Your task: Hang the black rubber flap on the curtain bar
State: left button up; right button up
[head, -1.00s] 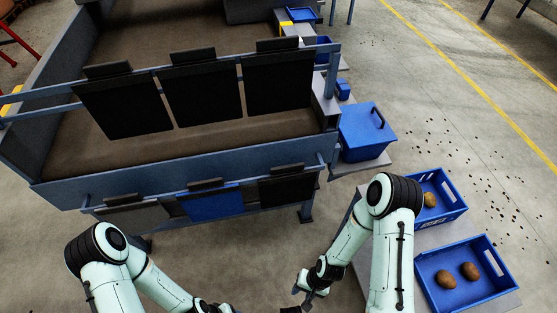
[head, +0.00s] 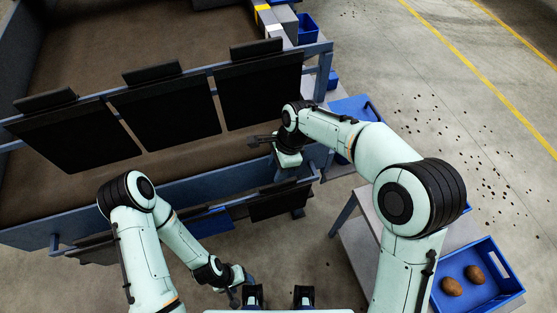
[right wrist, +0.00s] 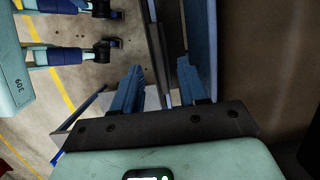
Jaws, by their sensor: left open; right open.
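A black flap (head: 282,203) hangs at the right end of the low rack on the machine's near side, beside a blue flap (head: 213,222). My right gripper (head: 280,173) points down just above the black flap, open; the hand and arm partly cover that end. In the right wrist view, its two blue fingers (right wrist: 160,72) are apart, with a thin dark panel edge in line with the gap; I cannot tell whether they touch it. The curtain bar (head: 318,50) above carries several black flaps (head: 165,112). My left gripper (head: 247,280) is open and empty, low in the head view.
A blue side wall (head: 185,188) of the machine runs behind the low rack. A grey side table stands at the right with a blue crate (head: 518,288) holding two potatoes (head: 463,281). A blue lidded bin (head: 350,108) is behind my right arm. Open floor lies far right.

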aim_at(278, 185)
jog(key=shift+s+f, duration=0.3)
jog(key=shift+s+f+b, duration=0.1)
jog(key=shift+f+b, duration=0.15)
jog(key=shift+b, duration=0.1)
notch_tip(278, 185, down, 5)
jog(key=b, duration=0.3)
jog(key=shift+d+b, duration=0.1)
jog(key=shift+b, duration=0.2)
pick_arm(q)
notch_tip(278, 185, down, 6)
jog(key=s+b, duration=0.1)
jog(key=s, duration=0.1)
jog(key=shift+s+f+b, duration=0.15)
jog(key=shift+s+b, duration=0.15)
pick_arm(e)
jog(key=shift+w+f, duration=0.2)
jog(key=shift+f, duration=1.7)
grip_shut()
jog(key=shift+r, duration=0.1)
